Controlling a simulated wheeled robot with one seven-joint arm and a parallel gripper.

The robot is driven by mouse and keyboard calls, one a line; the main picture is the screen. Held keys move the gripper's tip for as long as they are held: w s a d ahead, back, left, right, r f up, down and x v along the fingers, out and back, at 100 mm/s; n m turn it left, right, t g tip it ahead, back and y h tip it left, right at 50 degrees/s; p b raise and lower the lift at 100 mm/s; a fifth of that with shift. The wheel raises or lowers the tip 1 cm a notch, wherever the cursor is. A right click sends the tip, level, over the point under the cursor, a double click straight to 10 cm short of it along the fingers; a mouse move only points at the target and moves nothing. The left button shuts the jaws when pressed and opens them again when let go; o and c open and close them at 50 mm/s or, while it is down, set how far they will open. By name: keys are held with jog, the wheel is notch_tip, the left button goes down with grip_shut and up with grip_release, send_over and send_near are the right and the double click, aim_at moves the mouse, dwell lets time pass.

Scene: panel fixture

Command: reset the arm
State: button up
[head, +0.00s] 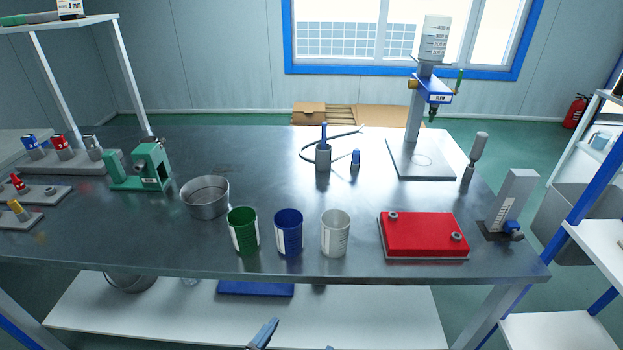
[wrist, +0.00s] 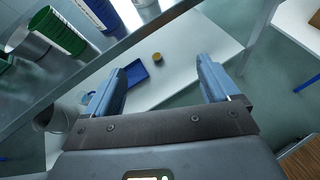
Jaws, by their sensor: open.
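My gripper (wrist: 157,92) is open and empty in the wrist view, its two blue fingers wide apart. It is tilted in front of the table's front edge, with the lower shelf behind the fingers. In the head view only the blue tip of one finger (head: 264,334) shows at the bottom edge; most of my arm is out of view. The metal table (head: 330,262) stands in front of me, and the gripper appears apart from it.
Green (head: 243,231), blue (head: 288,232) and white (head: 335,233) cups stand near the table's front edge, beside a metal bowl (head: 205,197) and a red panel (head: 424,234). The lower shelf (head: 380,315) holds a blue tray (head: 255,288). A white rack (head: 590,240) stands at right.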

jog(key=s+d+f+m+g+y, duration=0.1)
jog(key=s+d+f+m+y, duration=0.1)
jog(key=s+d+f+m, duration=0.4)
jog(key=s+d+f+m+y, duration=0.3)
jog(key=s+d, duration=0.2)
jog(key=d, duration=0.4)
jog(key=s+d+r+m+t, duration=0.1)
jog(key=s+d+r+m, duration=0.3)
jog(key=s+r+m, duration=0.4)
jog(key=s+d+r+m+t, duration=0.2)
jog(key=s+d+r+m, duration=0.2)
jog(key=s+r+m, duration=0.4)
jog(key=m, duration=0.4)
jog(key=shift+d+r+t, duration=0.3)
jog(key=shift+d+r, duration=0.1)
